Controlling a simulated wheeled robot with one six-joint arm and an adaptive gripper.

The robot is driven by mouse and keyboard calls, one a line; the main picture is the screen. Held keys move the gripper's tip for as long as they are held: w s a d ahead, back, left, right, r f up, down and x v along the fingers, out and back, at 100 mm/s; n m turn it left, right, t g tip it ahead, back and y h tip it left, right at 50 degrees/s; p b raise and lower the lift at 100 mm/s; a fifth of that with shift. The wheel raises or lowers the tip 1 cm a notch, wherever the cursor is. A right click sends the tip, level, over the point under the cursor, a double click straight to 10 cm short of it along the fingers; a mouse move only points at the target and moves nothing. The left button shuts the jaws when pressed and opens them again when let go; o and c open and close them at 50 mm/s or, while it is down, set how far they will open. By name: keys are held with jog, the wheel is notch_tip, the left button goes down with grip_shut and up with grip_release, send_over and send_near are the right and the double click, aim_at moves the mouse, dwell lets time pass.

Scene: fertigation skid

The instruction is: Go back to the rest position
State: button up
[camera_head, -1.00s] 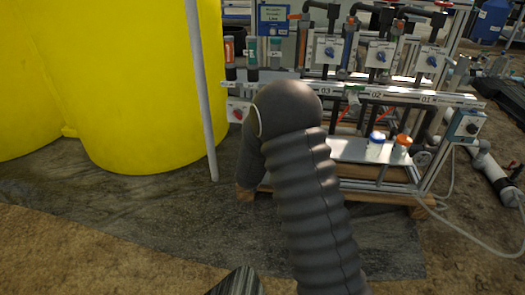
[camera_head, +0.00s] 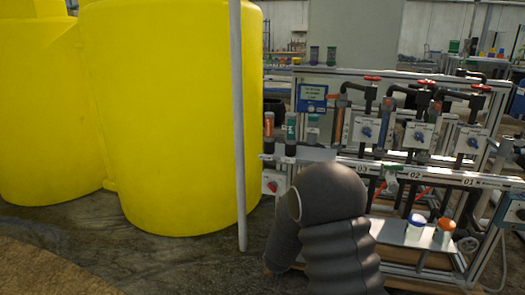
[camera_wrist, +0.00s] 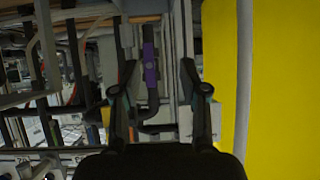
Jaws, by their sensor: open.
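My gripper (camera_wrist: 160,100) shows in the wrist view with its two dark fingers spread apart and nothing between them. Behind the fingers are the frame and pipes of the skid, with a purple part (camera_wrist: 150,62) seen through the gap. In the head view my grey sleeved arm stands in front of the skid's left end, and the gripper itself is hidden there. The fertigation skid (camera_head: 425,178) carries several white valve boxes and a rail marked 03, 02, 01.
Large yellow tanks (camera_head: 180,120) fill the left, and one shows at the right of the wrist view. A grey upright pole (camera_head: 239,130) stands before them. A blue-lidded jar (camera_head: 415,227) and an orange-lidded jar (camera_head: 444,231) sit on the skid's shelf. Dark ground (camera_head: 160,262) lies open in front.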

jog(key=s+a+f+n+g+y, duration=0.1)
jog(key=s+a+f+g+y, duration=0.15)
jog(key=s+f, duration=0.25)
jog(key=s+a+r+n+g+y, duration=0.25)
jog(key=s+r+g, duration=0.35)
jog(key=s, duration=0.6)
jog(key=s+d+r+t+p, duration=0.1)
jog(key=s+d+r, duration=0.2)
jog(key=s+r, duration=0.5)
jog(key=s+d+r+h+p, duration=0.1)
jog(key=s+d+r, duration=0.3)
jog(key=s+r, duration=0.4)
jog(key=s+d+r+t+h+p, duration=0.1)
jog(key=s+d+r+p, duration=0.1)
jog(key=s+r, duration=0.6)
notch_tip(320, 180, up, 3)
jog(key=shift+s+d+f+t+p, duration=0.1)
jog(key=shift+s+d+t+p, duration=0.25)
jog(key=shift+d, duration=0.4)
